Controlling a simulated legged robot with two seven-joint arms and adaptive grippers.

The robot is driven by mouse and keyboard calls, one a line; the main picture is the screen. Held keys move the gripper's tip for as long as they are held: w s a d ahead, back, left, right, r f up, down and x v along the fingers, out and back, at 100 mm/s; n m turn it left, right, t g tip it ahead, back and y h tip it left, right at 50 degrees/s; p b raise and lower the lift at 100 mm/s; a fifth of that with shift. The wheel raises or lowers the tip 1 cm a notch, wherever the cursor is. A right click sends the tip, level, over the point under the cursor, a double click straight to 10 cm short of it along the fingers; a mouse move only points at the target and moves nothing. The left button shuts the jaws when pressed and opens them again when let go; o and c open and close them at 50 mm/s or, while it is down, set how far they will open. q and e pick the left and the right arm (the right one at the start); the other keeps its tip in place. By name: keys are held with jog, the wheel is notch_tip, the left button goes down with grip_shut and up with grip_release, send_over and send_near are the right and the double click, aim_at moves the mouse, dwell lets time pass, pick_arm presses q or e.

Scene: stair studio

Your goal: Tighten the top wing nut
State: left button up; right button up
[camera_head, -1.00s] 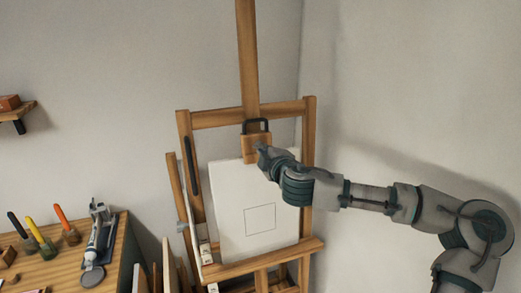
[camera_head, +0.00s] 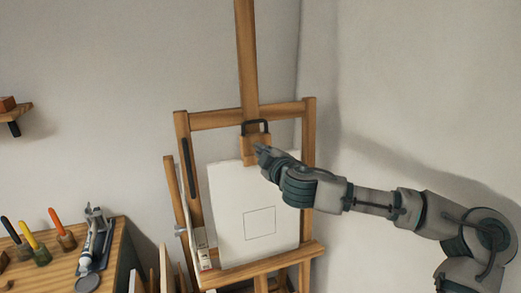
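A wooden easel (camera_head: 182,140) stands in the corner and holds a white canvas (camera_head: 230,200) with a thin square outline on it. At the top of the canvas is a wooden clamp block (camera_head: 248,149) with a dark handle-like bracket (camera_head: 257,126) above it, on the central mast. My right gripper (camera_head: 259,150) is at the front of this block, its fingers pointing left at it. I cannot tell whether the fingers touch or grip anything. The top wing nut cannot be made out; the gripper may hide it. My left gripper is not in view.
A wooden table (camera_head: 60,270) at lower left holds several upright coloured-handled tools (camera_head: 30,236) and a grey tube-like object (camera_head: 93,235). Boards (camera_head: 165,270) lean beside the table. A small shelf (camera_head: 18,112) is on the left wall. The space right of the easel holds my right arm.

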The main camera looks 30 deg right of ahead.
jog(key=shift+o, duration=0.8)
jog(key=shift+d+f, duration=0.1)
jog(key=shift+f, duration=0.05)
jog(key=shift+w+d, duration=0.2)
jog(key=shift+d, duration=0.05)
jog(key=p+v, duration=0.1)
jog(key=v, duration=0.5)
jog(key=shift+a, duration=0.1)
jog(key=shift+a, duration=0.1)
